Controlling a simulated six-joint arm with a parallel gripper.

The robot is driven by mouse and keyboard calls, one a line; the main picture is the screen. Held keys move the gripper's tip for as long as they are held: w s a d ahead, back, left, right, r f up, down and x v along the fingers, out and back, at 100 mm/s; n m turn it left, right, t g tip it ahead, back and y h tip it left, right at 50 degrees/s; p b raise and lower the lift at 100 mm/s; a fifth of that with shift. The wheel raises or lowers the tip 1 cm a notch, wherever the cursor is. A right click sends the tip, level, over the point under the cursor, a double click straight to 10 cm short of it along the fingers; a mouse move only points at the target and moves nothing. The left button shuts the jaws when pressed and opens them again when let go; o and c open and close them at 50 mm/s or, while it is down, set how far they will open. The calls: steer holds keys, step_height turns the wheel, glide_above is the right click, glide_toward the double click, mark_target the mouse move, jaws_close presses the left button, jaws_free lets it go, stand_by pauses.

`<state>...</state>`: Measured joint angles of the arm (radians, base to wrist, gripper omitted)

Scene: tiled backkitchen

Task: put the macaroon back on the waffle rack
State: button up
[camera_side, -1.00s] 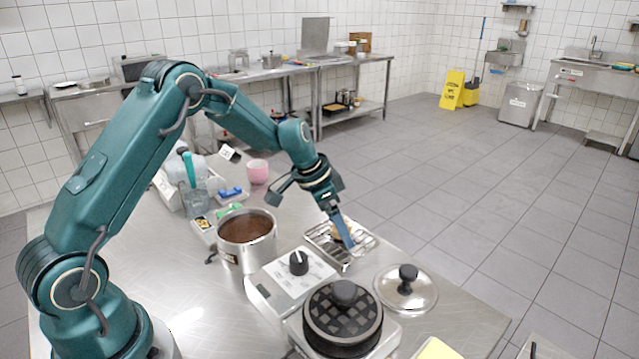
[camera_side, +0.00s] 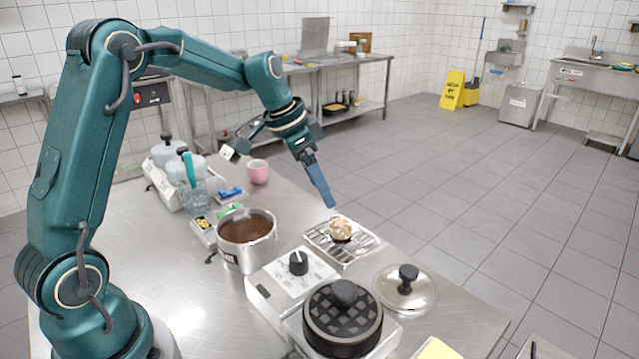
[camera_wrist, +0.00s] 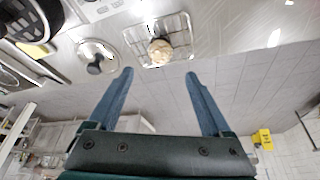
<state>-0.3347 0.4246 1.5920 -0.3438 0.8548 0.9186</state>
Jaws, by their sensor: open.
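The macaroon (camera_side: 341,228), a pale beige, lumpy ball with a darker base, rests on the waffle rack (camera_side: 322,243), a wire grid in a shallow metal tray. In the wrist view the macaroon (camera_wrist: 160,51) sits on the rack (camera_wrist: 183,25), towards its near side. My gripper (camera_side: 331,204) is above the macaroon and apart from it, with its blue fingers pointing down. In the wrist view my gripper (camera_wrist: 159,74) has its two fingers spread wide with nothing between them.
The waffle iron (camera_side: 343,320) and a glass lid (camera_side: 405,289) stand in front of the rack. A pot of brown liquid (camera_side: 246,226) is to its left. A pink cup (camera_side: 257,172) and several jars are further back. The table's right edge is close to the rack.

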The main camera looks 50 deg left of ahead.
steer(key=s+d+r+n+y, duration=0.1)
steer(key=s+d+r, duration=0.2)
steer(key=s, duration=0.2)
steer(key=s+d+r+n, duration=0.1)
steer(key=s+d+r, duration=0.2)
steer(key=s, duration=0.3)
steer(key=s+d+f+n+t, duration=0.1)
steer(key=s+f+n, duration=0.1)
steer(key=s, duration=0.9)
steer(key=shift+d+f+y, duration=0.15)
steer(key=shift+f+y, duration=0.2)
steer(key=shift+y, duration=0.05)
